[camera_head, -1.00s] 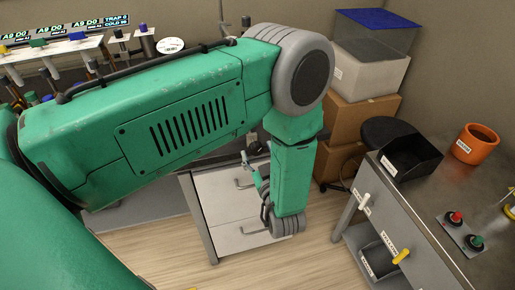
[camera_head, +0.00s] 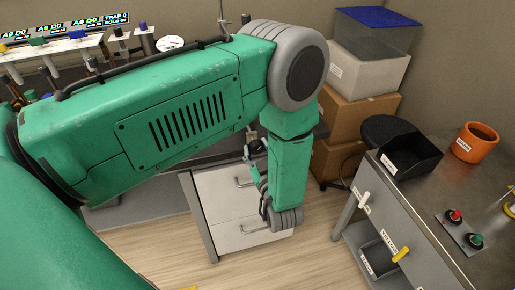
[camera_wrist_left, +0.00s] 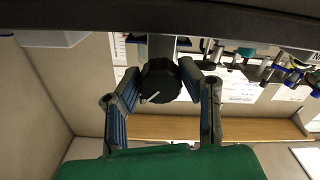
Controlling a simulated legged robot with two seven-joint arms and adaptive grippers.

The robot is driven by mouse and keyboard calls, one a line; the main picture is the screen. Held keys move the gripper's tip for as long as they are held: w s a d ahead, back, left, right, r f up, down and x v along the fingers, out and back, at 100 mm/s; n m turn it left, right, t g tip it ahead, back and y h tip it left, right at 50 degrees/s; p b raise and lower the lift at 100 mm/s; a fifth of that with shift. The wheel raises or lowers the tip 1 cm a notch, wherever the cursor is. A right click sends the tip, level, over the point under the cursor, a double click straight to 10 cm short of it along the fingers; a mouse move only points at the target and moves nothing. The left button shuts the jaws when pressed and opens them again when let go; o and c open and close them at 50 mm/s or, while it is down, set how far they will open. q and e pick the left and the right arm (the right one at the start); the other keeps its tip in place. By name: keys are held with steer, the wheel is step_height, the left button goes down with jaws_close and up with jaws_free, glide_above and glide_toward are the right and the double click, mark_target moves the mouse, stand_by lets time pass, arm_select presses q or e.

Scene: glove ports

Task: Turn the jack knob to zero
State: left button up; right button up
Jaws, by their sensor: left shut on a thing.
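The jack knob (camera_wrist_left: 159,82) is a black, ribbed round knob with a white pointer line, in the upper middle of the left wrist view. The line slants toward the lower left; no zero mark can be made out. My left gripper (camera_wrist_left: 161,80) has a blue-lined finger on each side of the knob and is shut on it. In the head view my left gripper (camera_head: 249,163) shows small beside my green forearm, near the drawer cabinet's top. The knob is hard to make out there. My right gripper is not in view.
A white drawer cabinet (camera_head: 222,222) stands below my left arm. On the right a metal bench (camera_head: 437,200) holds a black bin (camera_head: 410,158), an orange pot (camera_head: 474,143) and a red and green button box (camera_head: 462,231). Cardboard boxes (camera_head: 357,112) stand behind.

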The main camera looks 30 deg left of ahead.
arm_select(q)
steer(key=n, duration=0.4)
steer(key=shift+n+b, duration=0.35)
steer(key=shift+n, duration=1.75)
steer(key=o, duration=1.1)
steer(key=shift+d, duration=0.1)
